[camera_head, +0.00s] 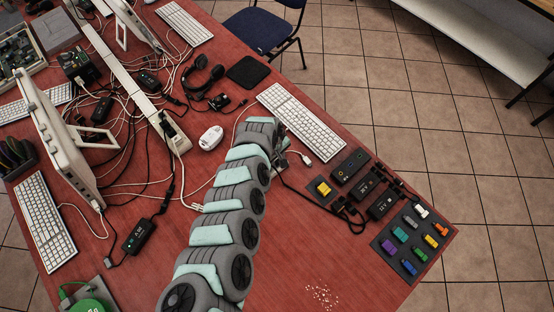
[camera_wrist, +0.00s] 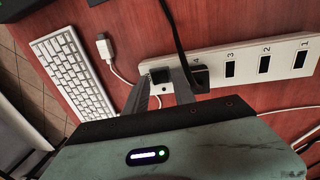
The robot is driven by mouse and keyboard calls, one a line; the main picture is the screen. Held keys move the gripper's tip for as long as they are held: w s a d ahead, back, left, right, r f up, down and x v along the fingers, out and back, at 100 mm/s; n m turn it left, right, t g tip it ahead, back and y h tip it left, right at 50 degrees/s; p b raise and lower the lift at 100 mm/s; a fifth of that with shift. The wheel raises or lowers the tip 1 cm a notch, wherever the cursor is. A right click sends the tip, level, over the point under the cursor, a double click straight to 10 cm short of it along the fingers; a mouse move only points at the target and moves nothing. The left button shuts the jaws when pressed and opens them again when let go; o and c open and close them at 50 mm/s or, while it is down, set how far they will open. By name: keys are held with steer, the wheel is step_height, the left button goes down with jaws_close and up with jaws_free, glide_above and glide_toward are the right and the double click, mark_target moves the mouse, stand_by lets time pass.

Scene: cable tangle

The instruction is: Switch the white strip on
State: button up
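The white strip (camera_wrist: 247,72) lies on the red table in the wrist view, with numbered dark sockets. A black plug (camera_wrist: 200,78) with a black cable sits by the number 4. A dark square part (camera_wrist: 160,75), seemingly the switch, is at the strip's left end; no light shows on it. My gripper (camera_wrist: 162,82) is over that end, its two grey fingers apart with the dark square between their tips. Whether they touch it, I cannot tell. In the head view my arm hides the strip, and the fingertips are not clear.
A keyboard (camera_head: 300,122) and a loose white connector (camera_head: 306,159) lie beside my gripper. Black boxes (camera_head: 365,180) and a mat of coloured blocks (camera_head: 409,272) are at the right.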

steer(key=shift+f, duration=0.1)
jaws_close()
stand_by(0.3)
